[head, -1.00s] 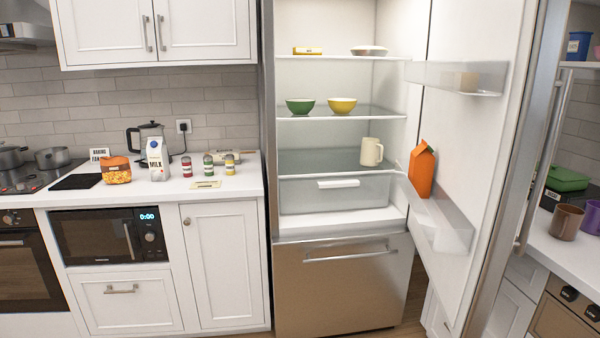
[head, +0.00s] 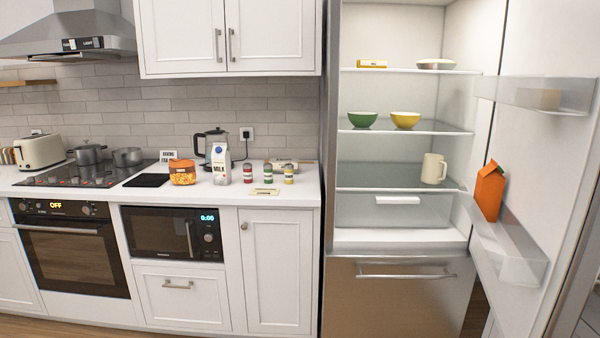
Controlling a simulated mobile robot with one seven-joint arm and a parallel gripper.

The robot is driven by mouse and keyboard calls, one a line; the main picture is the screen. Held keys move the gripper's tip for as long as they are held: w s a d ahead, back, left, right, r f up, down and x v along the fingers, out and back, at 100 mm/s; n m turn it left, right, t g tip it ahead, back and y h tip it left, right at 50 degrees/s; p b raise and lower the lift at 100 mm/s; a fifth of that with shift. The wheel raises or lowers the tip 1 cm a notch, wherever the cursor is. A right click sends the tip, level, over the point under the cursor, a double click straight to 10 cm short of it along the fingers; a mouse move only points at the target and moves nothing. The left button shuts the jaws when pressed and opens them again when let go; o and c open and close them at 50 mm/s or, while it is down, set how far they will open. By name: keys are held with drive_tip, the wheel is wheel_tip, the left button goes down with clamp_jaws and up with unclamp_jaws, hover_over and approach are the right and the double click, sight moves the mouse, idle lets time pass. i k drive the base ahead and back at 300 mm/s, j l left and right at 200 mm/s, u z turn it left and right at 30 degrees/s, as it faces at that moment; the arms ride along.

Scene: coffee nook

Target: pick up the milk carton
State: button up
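The milk carton (head: 221,165) is white with a blue mark and the word MILK. It stands upright on the white counter (head: 214,189), left of the open fridge. My gripper is not in view.
The fridge door (head: 540,130) stands wide open on the right, with an orange carton (head: 489,191) in its bin. Fridge shelves hold a green bowl (head: 362,119), a yellow bowl (head: 405,120) and a cream mug (head: 433,168). A hob with pots (head: 90,154) is left.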

sight(220, 160)
drive_tip(key=i+l, duration=0.75)
drive_tip(key=l, duration=0.15)
drive_tip(key=i+j, duration=0.25)
drive_tip(key=i, duration=0.25)
drive_tip(key=i+j+z, duration=0.15)
drive_tip(key=i+j, duration=0.15)
drive_tip(key=i, duration=0.25)
drive_tip(key=i+j, duration=0.4)
drive_tip(key=j, duration=0.25)
drive_tip(key=i+j, duration=0.15)
drive_tip(key=j, duration=0.15)
drive_tip(key=i+j, duration=0.1)
drive_tip(key=j, duration=0.25)
drive_tip(key=i+j, duration=0.1)
drive_tip(key=j, duration=0.25)
drive_tip(key=i+j+z, duration=0.1)
drive_tip(key=j, duration=1.3)
drive_tip(key=i+j, duration=0.15)
drive_tip(key=j, duration=0.2)
